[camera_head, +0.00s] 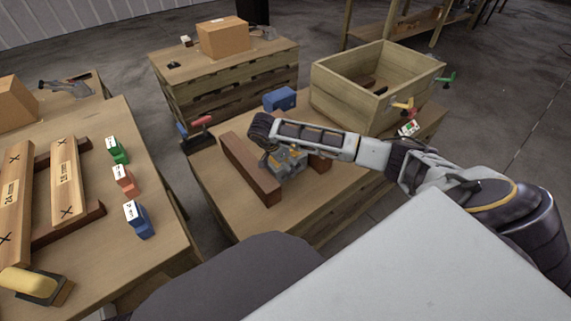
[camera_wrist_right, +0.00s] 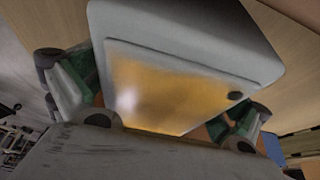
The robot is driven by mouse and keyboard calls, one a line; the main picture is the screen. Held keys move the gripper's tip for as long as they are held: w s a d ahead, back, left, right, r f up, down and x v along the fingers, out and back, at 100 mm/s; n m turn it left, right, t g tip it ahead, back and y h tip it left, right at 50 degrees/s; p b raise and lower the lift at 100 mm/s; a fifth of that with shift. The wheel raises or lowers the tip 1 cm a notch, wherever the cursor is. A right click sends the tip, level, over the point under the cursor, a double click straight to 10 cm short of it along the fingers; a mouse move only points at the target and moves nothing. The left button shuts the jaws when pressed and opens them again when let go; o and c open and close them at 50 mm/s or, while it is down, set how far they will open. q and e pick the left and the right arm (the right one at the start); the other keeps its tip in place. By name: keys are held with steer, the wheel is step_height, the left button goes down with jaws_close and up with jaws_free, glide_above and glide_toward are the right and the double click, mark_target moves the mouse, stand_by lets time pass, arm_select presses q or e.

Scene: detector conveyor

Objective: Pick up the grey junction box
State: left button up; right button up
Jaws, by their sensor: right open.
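The grey junction box (camera_wrist_right: 200,30) fills the middle of the right wrist view, very close, with a yellow-orange panel on its face. In the head view a small part of the grey box (camera_head: 293,158) shows under my right wrist, partly hidden by it. My right gripper (camera_wrist_right: 152,105) is open, with one finger on each side of the box; whether the fingers touch it I cannot tell. In the head view my right gripper (camera_head: 277,160) is down at the box and mostly covered by the arm. My left gripper is not in view.
A brown bar (camera_head: 250,168) lies left of the box. The left table (camera_head: 150,180) holds boards and coloured blocks.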

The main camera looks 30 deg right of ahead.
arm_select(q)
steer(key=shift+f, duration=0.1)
arm_select(e)
steer(key=c, duration=1.9)
steer(key=shift+r, duration=0.15)
steer(key=shift+c, duration=0.2)
steer(key=shift+r, duration=0.2)
steer(key=shift+c, duration=0.7)
step_height(320, 180, up, 9)
steer(key=shift+w+f+p, duration=0.1)
steer(key=shift+f+p, duration=0.1)
steer(key=shift+p, duration=1)
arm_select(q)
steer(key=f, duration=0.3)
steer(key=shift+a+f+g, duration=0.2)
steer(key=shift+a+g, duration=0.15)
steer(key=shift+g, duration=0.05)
arm_select(e)
steer(key=shift+r, duration=0.4)
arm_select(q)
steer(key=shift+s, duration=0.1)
